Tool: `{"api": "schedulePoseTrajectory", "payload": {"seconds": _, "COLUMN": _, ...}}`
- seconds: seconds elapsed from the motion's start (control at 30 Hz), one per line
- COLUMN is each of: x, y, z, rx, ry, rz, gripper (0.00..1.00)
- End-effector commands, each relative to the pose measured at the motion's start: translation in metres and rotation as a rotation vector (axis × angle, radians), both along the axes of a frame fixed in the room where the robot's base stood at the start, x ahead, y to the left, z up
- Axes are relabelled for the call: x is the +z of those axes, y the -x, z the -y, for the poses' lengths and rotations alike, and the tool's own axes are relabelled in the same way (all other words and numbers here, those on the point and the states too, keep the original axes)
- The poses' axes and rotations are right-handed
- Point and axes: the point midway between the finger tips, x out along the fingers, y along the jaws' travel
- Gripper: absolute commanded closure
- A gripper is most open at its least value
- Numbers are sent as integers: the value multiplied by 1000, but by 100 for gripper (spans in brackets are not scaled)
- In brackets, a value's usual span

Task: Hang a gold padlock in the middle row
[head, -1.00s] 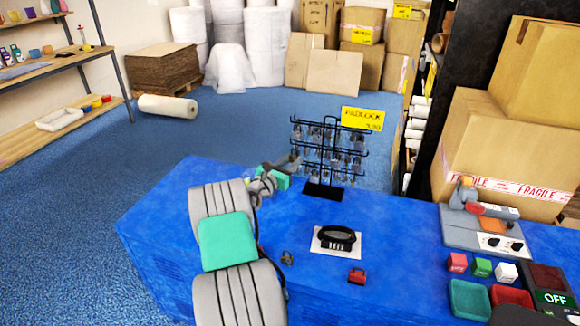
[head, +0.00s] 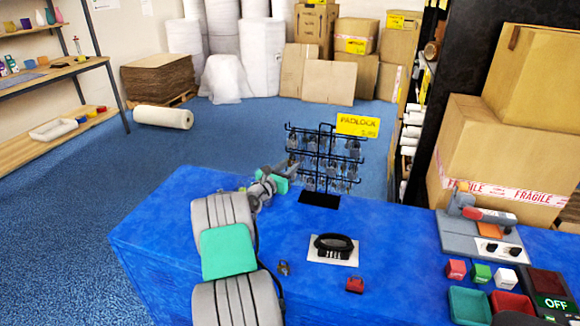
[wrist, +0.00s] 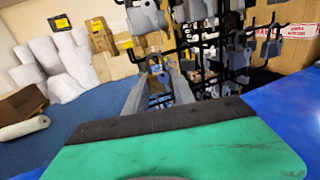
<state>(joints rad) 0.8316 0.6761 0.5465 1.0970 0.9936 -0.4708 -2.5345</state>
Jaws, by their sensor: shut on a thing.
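A black wire rack (head: 318,158) with several rows of hooks stands on the blue table, under a yellow padlock sign (head: 357,125). Several padlocks hang on it, looking mostly grey; I cannot make out a gold one. My gripper (head: 292,168) is at the rack's left side, about the height of its middle hooks. In the wrist view my gripper (wrist: 160,92) is shut on a small padlock (wrist: 159,83) that looks grey-blue, close to a hook. I cannot tell whether its shackle is on the hook.
A small dark padlock (head: 284,268) and a red padlock (head: 355,285) lie on the blue table (head: 165,230). Coloured blocks, trays and a grey device (head: 480,235) fill the table's right side.

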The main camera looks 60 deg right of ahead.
Motion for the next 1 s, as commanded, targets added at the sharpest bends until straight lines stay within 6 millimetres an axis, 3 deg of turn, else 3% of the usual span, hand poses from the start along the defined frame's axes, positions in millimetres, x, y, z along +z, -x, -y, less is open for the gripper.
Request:
{"api": "schedulePoseTrajectory", "payload": {"seconds": 0.17, "x": 0, "y": 0, "z": 0, "rx": 0, "ry": 1, "rz": 0, "gripper": 100}}
{"api": "schedulePoseTrajectory", "payload": {"seconds": 0.2, "x": 0, "y": 0, "z": 0, "rx": 0, "ry": 1, "rz": 0, "gripper": 67}}
{"api": "schedulePoseTrajectory", "payload": {"seconds": 0.47, "x": 0, "y": 0, "z": 0, "rx": 0, "ry": 0, "rz": 0, "gripper": 46}}
{"api": "schedulePoseTrajectory", "payload": {"seconds": 0.77, "x": 0, "y": -1, "z": -3, "rx": 1, "ry": -1, "rz": -1, "gripper": 44}}
{"api": "schedulePoseTrajectory", "payload": {"seconds": 1.0, "x": -1, "y": -6, "z": -44, "rx": 3, "ry": -2, "rz": -2, "gripper": 44}}
